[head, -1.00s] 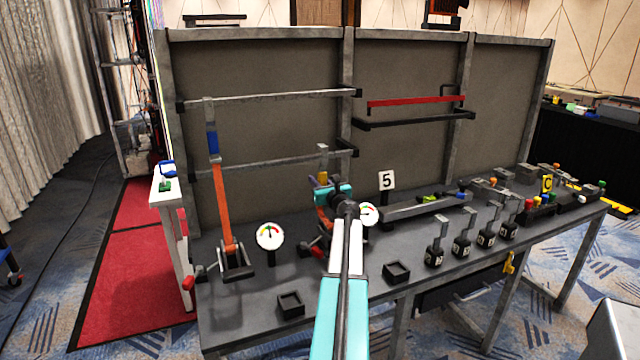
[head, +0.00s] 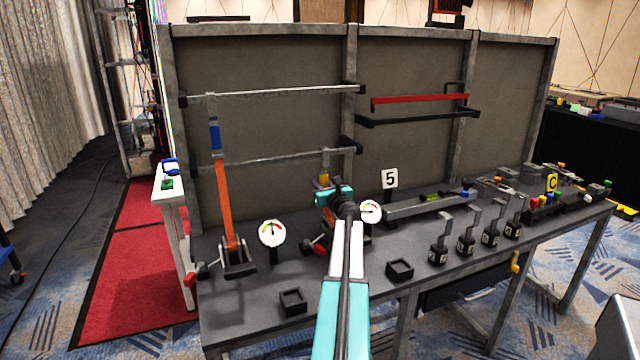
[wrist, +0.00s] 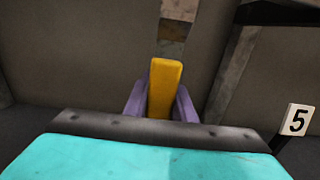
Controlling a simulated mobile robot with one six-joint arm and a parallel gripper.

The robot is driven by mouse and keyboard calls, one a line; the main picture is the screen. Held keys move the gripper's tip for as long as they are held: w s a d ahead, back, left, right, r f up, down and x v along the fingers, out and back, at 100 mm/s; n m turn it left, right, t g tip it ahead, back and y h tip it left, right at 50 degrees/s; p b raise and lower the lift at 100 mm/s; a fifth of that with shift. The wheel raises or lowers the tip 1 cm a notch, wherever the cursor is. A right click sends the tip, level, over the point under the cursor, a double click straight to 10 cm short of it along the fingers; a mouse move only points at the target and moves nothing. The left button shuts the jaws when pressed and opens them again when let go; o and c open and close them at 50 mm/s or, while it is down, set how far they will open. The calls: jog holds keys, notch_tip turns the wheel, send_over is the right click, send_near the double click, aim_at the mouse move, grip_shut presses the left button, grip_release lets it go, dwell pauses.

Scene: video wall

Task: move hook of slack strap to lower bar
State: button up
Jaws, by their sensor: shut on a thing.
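My gripper (wrist: 160,100) has purple fingers shut on a yellow block (wrist: 165,88), the grip of the slack strap's hook. In the head view this yellow grip (head: 323,181) shows just above my teal wrist, which hides most of the gripper and strap. The grey hook (head: 325,158) rises from the grip and overlaps the lower bar (head: 270,159). I cannot tell whether it is seated on the bar. The other strap (head: 225,205), orange with a blue grip (head: 216,138), runs straight up from its ratchet to the upper bar (head: 270,92).
Round gauges stand beside the straps, at left (head: 272,233) and right (head: 370,211). A sign with a 5 (head: 390,178), a red bar (head: 420,98) and a row of levers (head: 466,235) are to the right. Two small black trays sit at the table's front.

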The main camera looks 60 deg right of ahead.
jog(key=o, duration=1.1)
jog(key=shift+c, duration=0.2)
jog(key=shift+s, duration=0.1)
jog(key=v, duration=1.3)
jog(key=shift+s+a+b, duration=0.3)
